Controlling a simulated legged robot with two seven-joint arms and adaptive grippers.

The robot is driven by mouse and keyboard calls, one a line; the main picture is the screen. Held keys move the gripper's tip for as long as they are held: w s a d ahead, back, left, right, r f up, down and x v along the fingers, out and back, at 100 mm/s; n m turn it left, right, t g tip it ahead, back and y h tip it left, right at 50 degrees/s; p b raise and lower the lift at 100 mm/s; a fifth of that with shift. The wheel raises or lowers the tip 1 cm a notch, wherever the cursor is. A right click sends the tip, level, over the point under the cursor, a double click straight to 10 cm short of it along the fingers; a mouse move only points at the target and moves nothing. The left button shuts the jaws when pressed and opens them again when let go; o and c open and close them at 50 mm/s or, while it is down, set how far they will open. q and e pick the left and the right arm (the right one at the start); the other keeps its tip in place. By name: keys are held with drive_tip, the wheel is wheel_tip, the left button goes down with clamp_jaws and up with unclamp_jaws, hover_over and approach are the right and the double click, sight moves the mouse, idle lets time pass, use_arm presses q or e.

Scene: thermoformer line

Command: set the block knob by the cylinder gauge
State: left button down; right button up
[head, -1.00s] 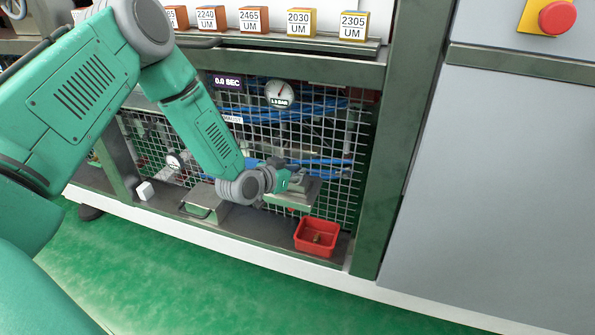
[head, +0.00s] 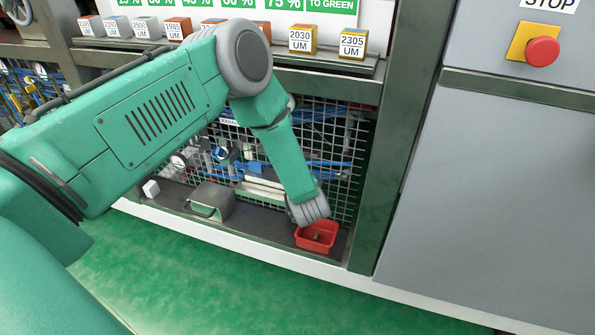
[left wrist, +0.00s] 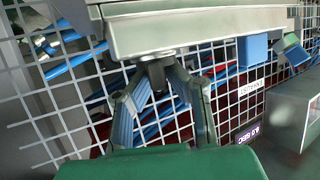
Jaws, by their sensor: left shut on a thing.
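My left gripper (left wrist: 158,80) shows in the left wrist view, its two fingers closed in on a small dark knob (left wrist: 155,72) with a pale metal cap. The knob adjoins the long grey metal block (left wrist: 205,32); this view looks roughly upside down. In the head view the gripper is hidden behind my own forearm and wrist. The pale block (head: 264,187) partly shows left of that wrist. A sliver of a round gauge (head: 291,102) shows beside my arm; its face and reading are covered. Another round gauge (head: 178,161) sits farther left on the mesh. My right gripper is not in view.
A red bin (head: 317,243) with a small brown thing inside sits below my wrist. Wire mesh (head: 345,150) and a green post (head: 395,160) bound the bay.

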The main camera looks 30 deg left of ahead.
use_arm(q)
drive_tip(key=shift+s+d+f+n+g+y, duration=0.1)
drive_tip(key=shift+s+f+n+g+y, duration=0.1)
drive_tip(key=shift+n+g+y, duration=0.45)
drive_tip(key=shift+s+d+f+n+g+y, duration=0.15)
drive_tip(key=shift+n+g+y, duration=0.3)
drive_tip(key=shift+n+g, duration=0.4)
drive_tip(key=shift+w+a, duration=0.1)
drive_tip(key=c, duration=1.6)
unclamp_jaws()
drive_tip(key=shift+w+r, duration=0.1)
drive_tip(key=shift+w, duration=0.05)
drive_tip(key=shift+r, duration=0.1)
